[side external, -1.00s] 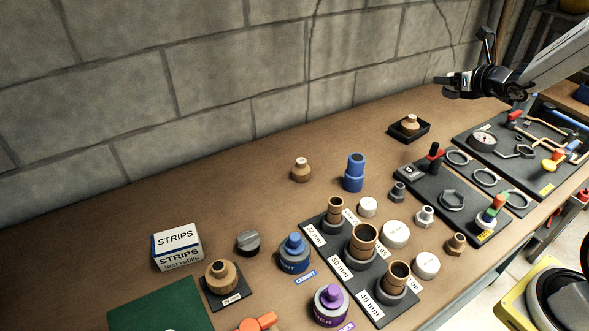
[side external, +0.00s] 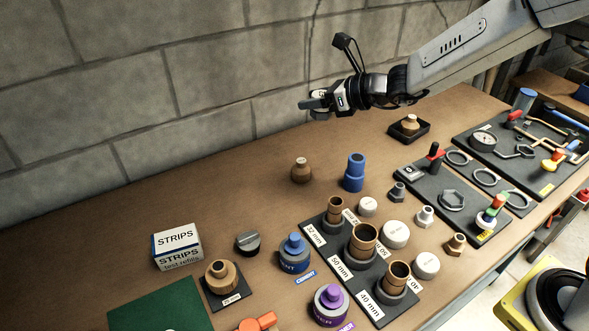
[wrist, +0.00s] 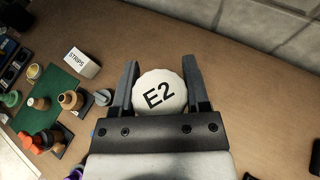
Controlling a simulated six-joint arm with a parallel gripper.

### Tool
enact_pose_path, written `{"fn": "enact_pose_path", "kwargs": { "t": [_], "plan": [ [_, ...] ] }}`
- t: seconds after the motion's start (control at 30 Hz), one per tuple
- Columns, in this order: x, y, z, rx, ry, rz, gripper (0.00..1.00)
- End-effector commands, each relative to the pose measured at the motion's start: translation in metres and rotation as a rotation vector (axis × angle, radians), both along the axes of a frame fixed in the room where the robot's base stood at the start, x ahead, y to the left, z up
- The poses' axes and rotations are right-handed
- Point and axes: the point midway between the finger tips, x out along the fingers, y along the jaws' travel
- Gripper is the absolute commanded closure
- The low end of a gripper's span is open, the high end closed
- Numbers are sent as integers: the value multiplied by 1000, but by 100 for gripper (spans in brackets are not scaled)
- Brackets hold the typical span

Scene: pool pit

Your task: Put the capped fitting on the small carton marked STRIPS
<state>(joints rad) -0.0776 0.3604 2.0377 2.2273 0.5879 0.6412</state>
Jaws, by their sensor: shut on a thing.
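My gripper (side external: 312,105) is high over the back of the bench, in front of the block wall. In the wrist view my gripper (wrist: 158,82) is shut on a round white-topped piece marked E2 (wrist: 160,93), held between its two fingers. Only the top of this piece shows clearly, so I cannot tell its lower shape. The small white carton marked STRIPS (side external: 178,256) stands upright at the left of the bench. It also shows in the wrist view (wrist: 84,63), beyond and left of my gripper. The carton's top is bare, and my gripper is well apart from it.
A brown fitting on a small dark base (side external: 221,275), a grey cap (side external: 248,243) and a blue cement pot (side external: 295,253) stand near the carton. A green mat (side external: 160,307) lies in front. A brown bottle-shaped piece (side external: 301,170) stands mid-bench. The bench behind the carton is clear.

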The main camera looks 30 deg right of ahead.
Motion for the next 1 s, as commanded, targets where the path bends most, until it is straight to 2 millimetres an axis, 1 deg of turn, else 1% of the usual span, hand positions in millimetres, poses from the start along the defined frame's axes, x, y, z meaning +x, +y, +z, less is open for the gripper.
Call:
{"fn": "enact_pose_path", "kwargs": {
  "t": [0.03,0.1,0.17,0.2,0.37,0.5,0.6,0.7,0.9,0.93,1.0],
  "plan": [
    [-3,21,0,0,0,40,100],
    [-8,46,0,0,0,87,100],
    [-12,68,0,1,0,126,100],
    [-16,82,0,0,0,152,100],
    [-35,138,0,1,-1,260,100],
    [-56,184,-1,0,0,351,100],
    [-71,213,-1,-1,-1,409,100],
    [-85,235,-1,0,0,455,100],
    [-110,270,-1,0,-1,530,100],
    [-113,275,-1,0,0,539,100],
    [-112,273,-13,0,5,536,100]
  ]
}}
